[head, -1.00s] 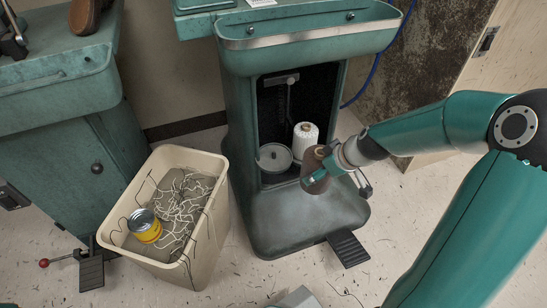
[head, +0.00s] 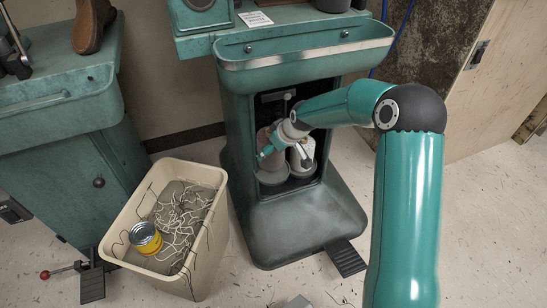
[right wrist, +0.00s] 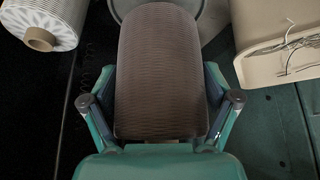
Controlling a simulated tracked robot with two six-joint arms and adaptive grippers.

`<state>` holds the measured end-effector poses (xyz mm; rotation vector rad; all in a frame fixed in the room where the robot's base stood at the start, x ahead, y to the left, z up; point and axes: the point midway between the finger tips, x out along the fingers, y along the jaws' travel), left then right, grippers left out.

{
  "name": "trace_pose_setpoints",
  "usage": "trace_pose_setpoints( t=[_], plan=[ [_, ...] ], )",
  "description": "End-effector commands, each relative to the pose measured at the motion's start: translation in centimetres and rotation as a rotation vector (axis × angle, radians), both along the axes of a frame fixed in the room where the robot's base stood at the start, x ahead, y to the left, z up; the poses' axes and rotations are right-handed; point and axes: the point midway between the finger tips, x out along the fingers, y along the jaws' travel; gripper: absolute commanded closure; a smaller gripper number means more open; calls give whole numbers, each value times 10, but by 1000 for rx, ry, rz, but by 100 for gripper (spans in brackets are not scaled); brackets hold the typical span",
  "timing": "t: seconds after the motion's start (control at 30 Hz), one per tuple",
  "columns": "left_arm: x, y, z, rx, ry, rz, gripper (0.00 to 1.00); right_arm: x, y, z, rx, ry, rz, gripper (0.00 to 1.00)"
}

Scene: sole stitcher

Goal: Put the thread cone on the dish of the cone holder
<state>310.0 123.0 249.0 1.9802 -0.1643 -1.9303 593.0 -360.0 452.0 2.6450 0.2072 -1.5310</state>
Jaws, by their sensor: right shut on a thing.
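My right gripper (head: 274,148) is inside the open front of the green machine stand. It is shut on the brown thread cone (right wrist: 160,70), one finger on each side. In the head view the brown cone (head: 263,138) is partly hidden by the gripper and looks upright, over the grey dish (head: 272,178) of the cone holder. In the right wrist view the dish's rim (right wrist: 208,16) shows behind the cone. I cannot tell whether the cone touches the dish. A white thread cone (head: 304,158) stands just right of it, also in the right wrist view (right wrist: 45,18). My left gripper is not in view.
The stand's side walls (head: 236,130) and the trough (head: 300,52) above closely bound the opening. A beige bin (head: 205,240) with thread scraps and a yellow can (head: 146,240) stands to the left. A black pedal (head: 346,258) sits at the front right.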

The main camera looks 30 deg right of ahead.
Motion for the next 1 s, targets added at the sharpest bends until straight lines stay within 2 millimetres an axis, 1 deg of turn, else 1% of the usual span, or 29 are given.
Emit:
trace_pose_setpoints(
  t=[0.03,0.1,0.2,0.47,0.57,0.6,0.63,0.67,1.0],
  plan=[
    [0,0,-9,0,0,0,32,-1,-1,-13,0,2,-1,59],
    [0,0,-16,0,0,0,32,-2,-2,-25,1,2,-3,59],
    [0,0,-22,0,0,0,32,-2,-2,-35,0,0,-2,59],
    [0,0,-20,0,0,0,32,-2,-2,-35,0,0,-2,59],
    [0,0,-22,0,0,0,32,-2,-2,-37,0,0,-2,59],
    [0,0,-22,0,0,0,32,-2,-2,-37,0,2,-1,8],
    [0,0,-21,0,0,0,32,-2,-2,-37,0,2,-1,3],
    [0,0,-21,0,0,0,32,-2,-2,-37,0,2,-1,0],
    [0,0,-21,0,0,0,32,-2,-2,-36,0,1,-1,0]
  ],
)
